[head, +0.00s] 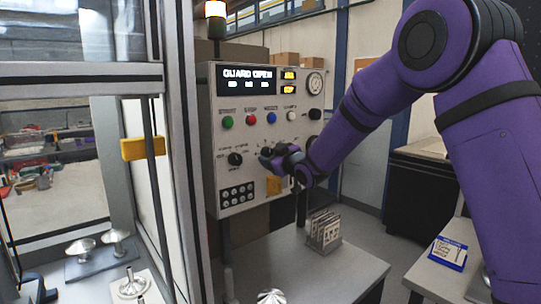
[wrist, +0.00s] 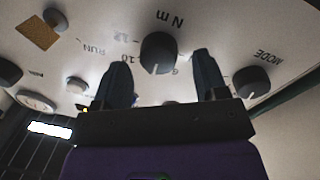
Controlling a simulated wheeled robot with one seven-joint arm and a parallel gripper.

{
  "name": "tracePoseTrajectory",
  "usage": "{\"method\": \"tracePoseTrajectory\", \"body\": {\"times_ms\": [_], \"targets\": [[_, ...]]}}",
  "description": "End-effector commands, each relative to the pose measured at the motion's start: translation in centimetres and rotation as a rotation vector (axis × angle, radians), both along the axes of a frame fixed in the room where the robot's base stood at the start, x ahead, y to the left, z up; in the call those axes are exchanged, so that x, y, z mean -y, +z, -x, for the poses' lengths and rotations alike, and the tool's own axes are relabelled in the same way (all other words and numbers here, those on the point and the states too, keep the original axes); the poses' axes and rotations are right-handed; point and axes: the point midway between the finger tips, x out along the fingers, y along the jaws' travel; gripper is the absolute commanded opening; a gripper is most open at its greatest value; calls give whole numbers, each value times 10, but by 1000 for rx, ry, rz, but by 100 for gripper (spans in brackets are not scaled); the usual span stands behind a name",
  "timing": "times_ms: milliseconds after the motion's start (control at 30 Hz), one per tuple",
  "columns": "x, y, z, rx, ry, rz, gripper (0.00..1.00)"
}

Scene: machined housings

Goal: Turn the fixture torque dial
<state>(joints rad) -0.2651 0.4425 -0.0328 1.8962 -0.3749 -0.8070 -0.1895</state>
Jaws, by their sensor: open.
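The torque dial (wrist: 158,54) is a round black knob with a white pointer line, marked "N m" with numbers around it, on the pale control panel. It shows upside down in the wrist view, between the two dark fingertips of my gripper. The fingers are open, one on each side of the dial with visible gaps; I cannot tell how deep they reach around it. In the head view my gripper (head: 280,157) is at the panel's lower middle and hides most of the dial.
A black mode knob (wrist: 251,81) is close to one finger; it also shows in the head view (head: 235,158). Coloured buttons and a display reading "GUARD OPEN" (head: 247,79) are above. A rack of plates (head: 323,232) stands on the bench below. A framed guard (head: 178,150) is at left.

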Motion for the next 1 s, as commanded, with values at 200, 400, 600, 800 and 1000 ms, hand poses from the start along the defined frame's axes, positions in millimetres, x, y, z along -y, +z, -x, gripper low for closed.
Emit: {"method": "tracePoseTrajectory", "body": {"times_ms": [200, 400, 600, 800, 1000], "targets": [[-6, 0, -13, 1, 0, -1, 66], [-7, 0, -13, 0, -1, 0, 66], [-7, 0, -13, 0, -1, 0, 39], [-7, 0, -13, 1, -1, 1, 17], [-7, 0, -13, 16, -1, 23, 17]]}}
